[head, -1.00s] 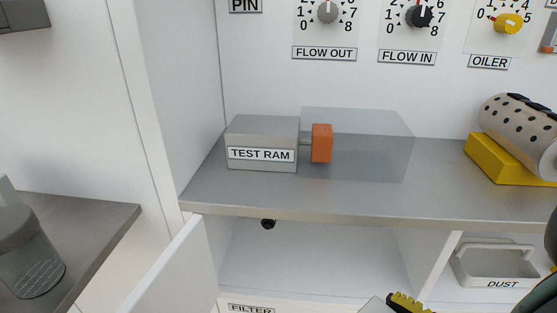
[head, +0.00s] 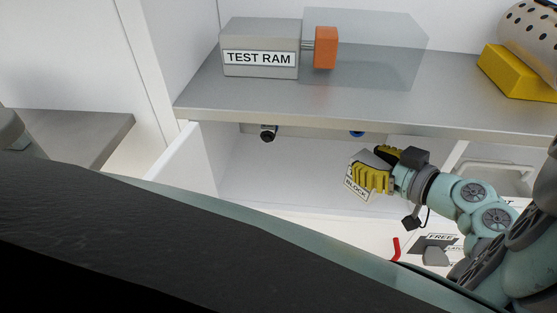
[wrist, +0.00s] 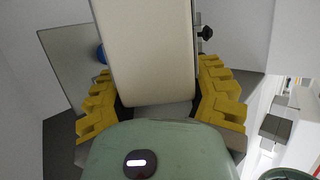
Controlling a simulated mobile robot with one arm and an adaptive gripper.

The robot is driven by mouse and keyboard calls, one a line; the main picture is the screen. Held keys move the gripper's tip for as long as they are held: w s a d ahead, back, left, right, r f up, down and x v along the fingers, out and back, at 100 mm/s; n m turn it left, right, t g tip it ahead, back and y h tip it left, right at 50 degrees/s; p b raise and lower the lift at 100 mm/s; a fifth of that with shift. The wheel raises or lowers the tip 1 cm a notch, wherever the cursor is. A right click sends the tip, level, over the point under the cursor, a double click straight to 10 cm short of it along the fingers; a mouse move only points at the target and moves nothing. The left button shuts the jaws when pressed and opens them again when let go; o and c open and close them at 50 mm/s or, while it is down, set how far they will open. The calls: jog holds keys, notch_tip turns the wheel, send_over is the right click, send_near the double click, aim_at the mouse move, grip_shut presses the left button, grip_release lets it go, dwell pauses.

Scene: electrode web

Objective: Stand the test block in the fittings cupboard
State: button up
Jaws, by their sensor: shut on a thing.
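My gripper (head: 377,172) has yellow ridged fingers and is shut on the test block (head: 356,189), whose label reads "BLOCK". In the wrist view the block (wrist: 150,50) is a long cream piece between the two yellow fingers (wrist: 158,100). The block is tilted in the head view. An open white cupboard (head: 290,175) under the counter, with its door (head: 190,168) swung out at the left, lies behind and left of the block. No cupboard name is readable. I cannot tell how far the block is inside the opening. The fingers partly hide the block.
The grey counter (head: 200,98) edge runs above the opening. A black fitting (head: 268,133) and a blue one (head: 357,134) show under it. The TEST RAM (head: 258,62) stands on top. A divider (head: 452,155) is right of my gripper. The visible cupboard floor is clear.

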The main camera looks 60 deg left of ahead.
jog(key=w+a+f, duration=0.1)
jog(key=w+a+f+b, duration=0.1)
jog(key=a, duration=0.1)
jog(key=w+a+f+b, duration=0.1)
jog(key=w+a, duration=0.1)
jog(key=shift+f+b, duration=0.95)
jog(key=shift+f, duration=1)
jog(key=shift+f, duration=0.15)
jog(key=o, duration=1.3)
jog(key=shift+w, duration=0.1)
jog(key=shift+o, duration=0.2)
